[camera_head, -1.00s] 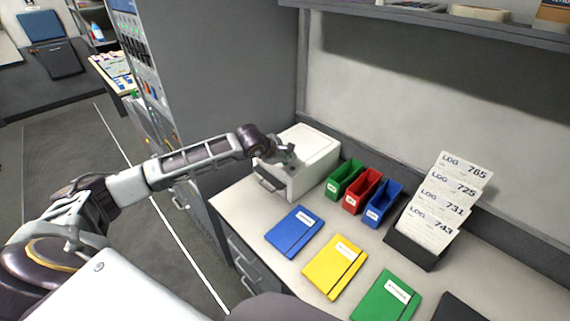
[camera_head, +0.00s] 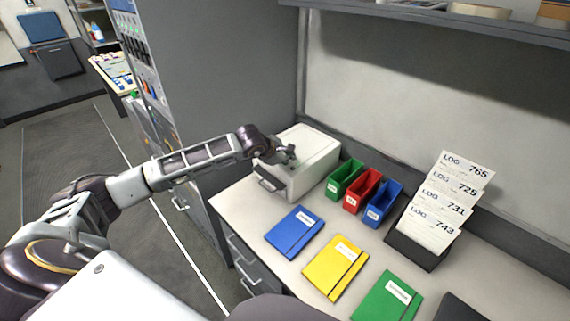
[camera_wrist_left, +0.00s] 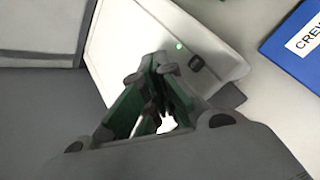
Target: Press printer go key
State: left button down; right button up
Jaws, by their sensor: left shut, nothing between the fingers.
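The printer (camera_head: 311,160) is a white box at the back left corner of the counter, with a dark slot and tray at its front. In the left wrist view its pale top (camera_wrist_left: 130,40) shows a small lit green light and a dark key (camera_wrist_left: 196,62) beside it. My left gripper (camera_head: 287,156) is shut and empty over the printer's front top edge. In the left wrist view its fingertips (camera_wrist_left: 160,65) are close to the key, a little to its left; I cannot tell whether they touch the printer. My right gripper is out of view.
Green, red and blue bins (camera_head: 368,191) stand right of the printer. Blue (camera_head: 294,232), yellow (camera_head: 335,267) and green (camera_head: 387,298) notebooks lie along the counter's front. A rack of log cards (camera_head: 420,246) stands at right. A grey cabinet (camera_head: 230,80) rises behind my left arm.

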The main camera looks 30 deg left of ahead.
aim_at(287, 164)
pick_arm(q)
jog(key=shift+r, duration=0.2)
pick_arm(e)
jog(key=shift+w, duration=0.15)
pick_arm(q)
jog(key=shift+r, duration=0.5)
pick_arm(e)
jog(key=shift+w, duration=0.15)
pick_arm(q)
jog(key=shift+r, duration=0.75)
jog(key=shift+r+p, duration=0.45)
jog(key=shift+r, duration=0.3)
jog(key=shift+r+p, duration=0.3)
jog(key=shift+r, duration=0.7)
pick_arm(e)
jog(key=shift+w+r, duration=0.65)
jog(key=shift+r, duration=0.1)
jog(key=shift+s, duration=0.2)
